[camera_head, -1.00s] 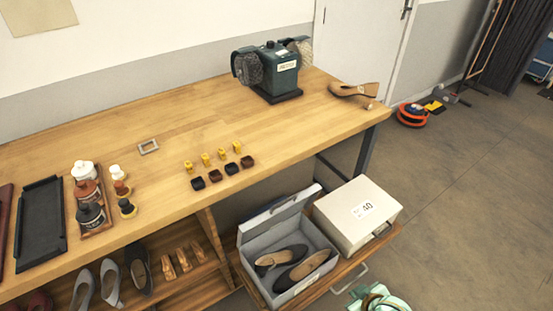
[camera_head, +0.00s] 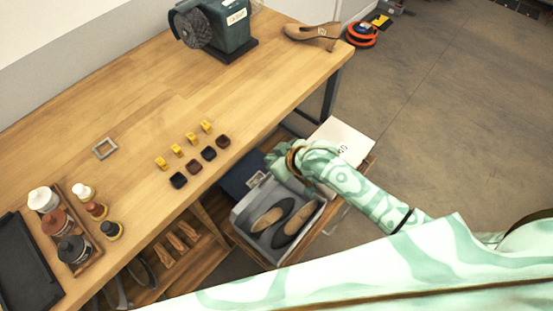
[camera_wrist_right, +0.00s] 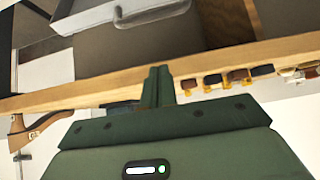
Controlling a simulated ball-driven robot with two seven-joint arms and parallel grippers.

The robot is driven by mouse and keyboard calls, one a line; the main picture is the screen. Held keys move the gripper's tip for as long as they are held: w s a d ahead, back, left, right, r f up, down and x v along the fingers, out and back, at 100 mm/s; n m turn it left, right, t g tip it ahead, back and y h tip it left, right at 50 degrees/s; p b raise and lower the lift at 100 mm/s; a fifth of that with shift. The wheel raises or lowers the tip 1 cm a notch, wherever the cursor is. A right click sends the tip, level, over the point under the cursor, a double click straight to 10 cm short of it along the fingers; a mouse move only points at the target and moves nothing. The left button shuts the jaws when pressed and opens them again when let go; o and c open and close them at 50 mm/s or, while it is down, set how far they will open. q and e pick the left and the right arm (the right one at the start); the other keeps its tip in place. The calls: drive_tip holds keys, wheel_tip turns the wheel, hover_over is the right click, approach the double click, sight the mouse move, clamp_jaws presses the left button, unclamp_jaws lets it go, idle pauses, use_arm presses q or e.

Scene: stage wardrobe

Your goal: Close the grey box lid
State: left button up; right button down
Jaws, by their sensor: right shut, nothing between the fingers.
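The grey box (camera_head: 240,222) sits on the low wooden shelf or drawer beside the bench, with a pair of dark shoes (camera_head: 268,221) inside. Its lid (camera_head: 246,183) stands open at the back edge, on the bench side, with a small label plate. My right gripper (camera_head: 277,163) is above the far right end of the box, close to the lid; contact cannot be told. In the wrist view the right gripper (camera_wrist_right: 157,84) is shut and empty, and a light grey rim (camera_wrist_right: 125,14) shows beyond it. The left gripper is not in view.
A white box (camera_head: 343,137) stands right of the grey box, partly hidden by my arm.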

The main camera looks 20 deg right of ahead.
drive_tip(key=f, duration=0.1)
drive_tip(key=f+b, duration=0.1)
drive_tip(key=f, duration=0.1)
drive_tip(key=f+b, duration=0.1)
drive_tip(key=f, duration=0.1)
drive_tip(key=shift+w+a+f, duration=0.25)
drive_tip(key=shift+w+a, duration=0.05)
drive_tip(key=shift+w, duration=0.1)
drive_tip(key=shift+s+d+f, duration=0.1)
drive_tip(key=shift+s+d, duration=0.05)
drive_tip(key=shift+s, duration=0.1)
drive_tip(key=shift+s+d+f, duration=0.1)
drive_tip(key=shift+f, duration=0.05)
